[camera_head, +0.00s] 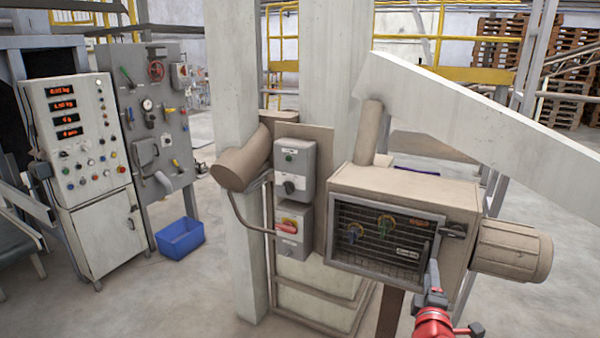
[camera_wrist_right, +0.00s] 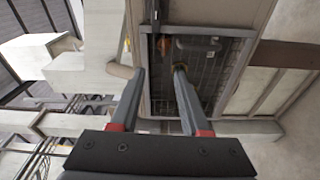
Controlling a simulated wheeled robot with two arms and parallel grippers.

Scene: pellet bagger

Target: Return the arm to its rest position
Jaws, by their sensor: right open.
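My right gripper (camera_head: 434,272) is at the lower right in the head view, in front of the lower right corner of a beige box with a dark grid front (camera_head: 385,243). In the right wrist view my right gripper (camera_wrist_right: 160,76) has its two fingers apart, with nothing held between them. The grid front (camera_wrist_right: 205,85) lies beyond the fingertips there; I cannot tell whether they touch it. My left gripper is not in view.
A motor (camera_head: 512,251) sticks out right of the box. Left of it are a post (camera_head: 240,170) and two grey switch boxes, the lower with a red handle (camera_head: 288,227). A control cabinet (camera_head: 80,140) and a blue bin (camera_head: 180,238) stand at left. Floor is free between bin and post.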

